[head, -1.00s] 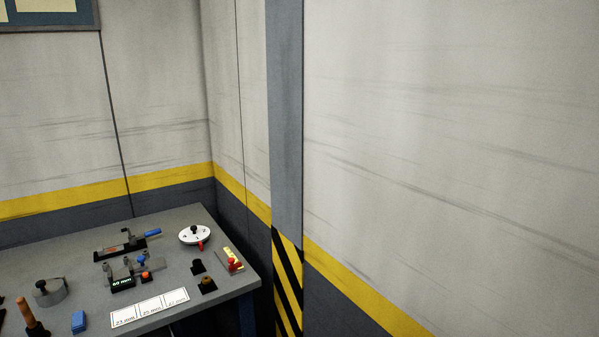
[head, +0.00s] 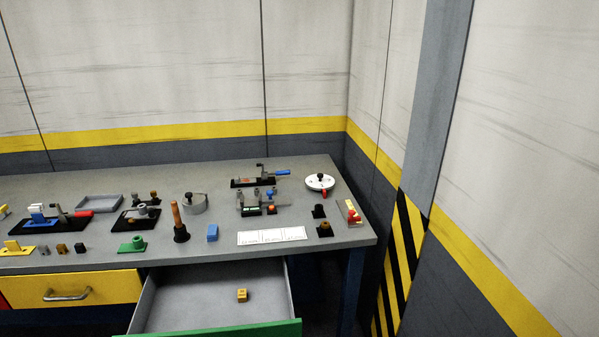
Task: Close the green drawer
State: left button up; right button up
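The green drawer (head: 230,329) is under the right part of the grey workbench and stands pulled out. Its green front runs along the bottom edge of the head view and is partly cut off. Its grey inside shows, with a small yellow block (head: 242,295) lying on the drawer floor. Neither of my grippers is in the head view, so their state and distance from the drawer cannot be seen.
The workbench top (head: 205,258) holds several tools and fixtures, a white labelled card (head: 272,236) and a blue block (head: 212,232). A yellow drawer (head: 95,287) left of the green one looks shut. A striped pillar (head: 398,265) stands right of the bench.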

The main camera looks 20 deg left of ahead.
aim_at(200, 300)
jog(key=u, duration=1.4)
